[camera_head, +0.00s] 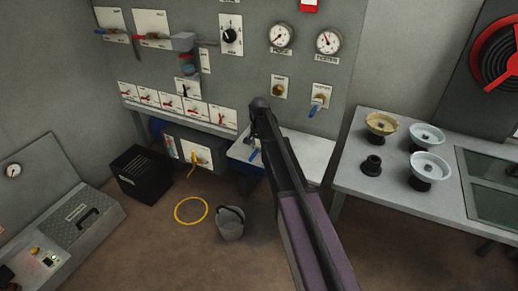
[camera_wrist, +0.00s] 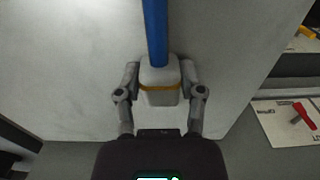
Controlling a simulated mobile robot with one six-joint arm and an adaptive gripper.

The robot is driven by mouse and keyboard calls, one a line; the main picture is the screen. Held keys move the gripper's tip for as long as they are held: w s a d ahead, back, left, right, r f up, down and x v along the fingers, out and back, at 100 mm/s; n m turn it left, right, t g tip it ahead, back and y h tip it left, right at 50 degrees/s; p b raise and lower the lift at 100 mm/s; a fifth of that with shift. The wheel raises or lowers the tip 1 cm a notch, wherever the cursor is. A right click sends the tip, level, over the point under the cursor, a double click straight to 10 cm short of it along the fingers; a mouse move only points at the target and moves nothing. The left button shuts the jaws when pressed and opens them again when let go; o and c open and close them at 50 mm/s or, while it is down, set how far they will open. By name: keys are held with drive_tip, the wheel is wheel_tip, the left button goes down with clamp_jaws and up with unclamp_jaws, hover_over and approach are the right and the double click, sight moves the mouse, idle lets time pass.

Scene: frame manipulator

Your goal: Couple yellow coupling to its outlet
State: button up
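In the wrist view my gripper (camera_wrist: 160,85) has its two fingers against opposite sides of a light grey block-shaped coupling (camera_wrist: 160,97) with a yellow band. A blue rod or hose (camera_wrist: 157,30) runs from its far end. In the head view a small blue piece (camera_head: 253,155) shows by the arm's end, over the white bench (camera_head: 310,150); the fingers are too small to make out there. A yellow hose end (camera_head: 193,163) is at a white panel low on the left. A brass outlet (camera_head: 280,89) is on the grey wall; I cannot tell which outlet is the yellow one.
A blue-handled valve (camera_head: 318,104) is right of the brass outlet. Red levers (camera_head: 170,102) line the panel's lower edge. A black crate (camera_head: 143,174), a yellow ring (camera_head: 190,210) and a bucket (camera_head: 230,222) are on the floor. Handwheels (camera_head: 428,167) stand on the right bench.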

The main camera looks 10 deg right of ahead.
sight(259, 145)
drive_tip(key=shift+c, duration=1.2)
drive_tip(key=shift+r, duration=0.15)
wheel_tip(259, 145, up, 4)
drive_tip(key=p, duration=0.4)
drive_tip(key=s+d+p, duration=0.1)
drive_tip(key=s+d, duration=0.1)
drive_tip(key=s, duration=1.3)
drive_tip(key=shift+s+r, duration=0.3)
drive_tip(key=shift+s, duration=0.1)
drive_tip(key=shift+s+d, duration=0.1)
drive_tip(key=shift+s, duration=0.05)
